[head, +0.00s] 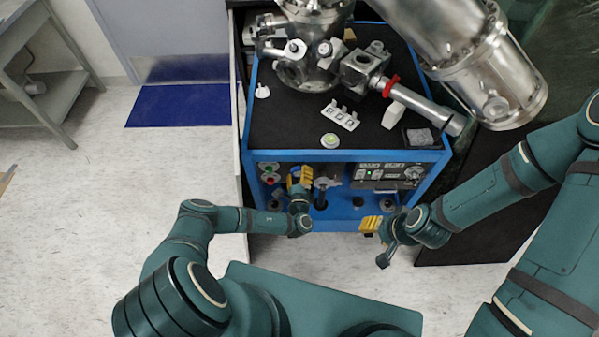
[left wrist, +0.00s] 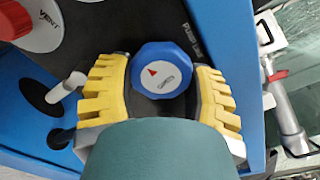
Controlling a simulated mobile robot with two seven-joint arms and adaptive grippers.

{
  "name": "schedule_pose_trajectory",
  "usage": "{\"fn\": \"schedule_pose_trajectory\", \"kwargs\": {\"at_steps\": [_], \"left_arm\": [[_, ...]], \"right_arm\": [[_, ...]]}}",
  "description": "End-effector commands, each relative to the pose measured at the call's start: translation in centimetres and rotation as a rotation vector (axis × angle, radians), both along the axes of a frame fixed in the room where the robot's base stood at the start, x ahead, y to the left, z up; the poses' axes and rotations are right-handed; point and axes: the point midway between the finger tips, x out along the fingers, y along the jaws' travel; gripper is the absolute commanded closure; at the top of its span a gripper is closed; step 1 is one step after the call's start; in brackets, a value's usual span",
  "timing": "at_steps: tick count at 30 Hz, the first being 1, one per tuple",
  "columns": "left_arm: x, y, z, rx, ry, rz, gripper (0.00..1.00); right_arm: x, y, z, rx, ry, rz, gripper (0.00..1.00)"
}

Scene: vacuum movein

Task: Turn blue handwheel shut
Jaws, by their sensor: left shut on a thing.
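The blue handwheel (left wrist: 172,84) is an octagonal knob with a white cap and a red arrow marker. In the left wrist view it sits between the yellow ridged fingers of my left gripper (left wrist: 163,68), which is shut on it. In the head view my left gripper (head: 299,177) is at the front panel of the blue-framed cart, and the handwheel is too hidden to make out. My right gripper (head: 371,224) has yellow pads and hangs in front of the cart's lower right front, apart from the handwheel. Its jaw opening is too small to judge.
The blue-framed cart (head: 347,163) carries steel vacuum parts (head: 365,72). A red knob marked VENT (left wrist: 65,20) is at the upper left of the left wrist view. A control panel (head: 385,175) is right of my left gripper. Floor left of the cart (head: 150,165) is clear.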

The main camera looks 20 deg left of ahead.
Motion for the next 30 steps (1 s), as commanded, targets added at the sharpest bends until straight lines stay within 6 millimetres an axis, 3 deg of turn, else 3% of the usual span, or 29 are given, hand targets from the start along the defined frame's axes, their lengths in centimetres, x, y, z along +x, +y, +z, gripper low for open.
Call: {"fn": "schedule_pose_trajectory", "kwargs": {"at_steps": [30], "left_arm": [[-0.2, 0.4, -0.1, 0.927, 0.268, -0.002, 0.80]], "right_arm": [[-0.1, -0.1, 2.8, 0.005, 0.000, 0.000, 0.53]]}}
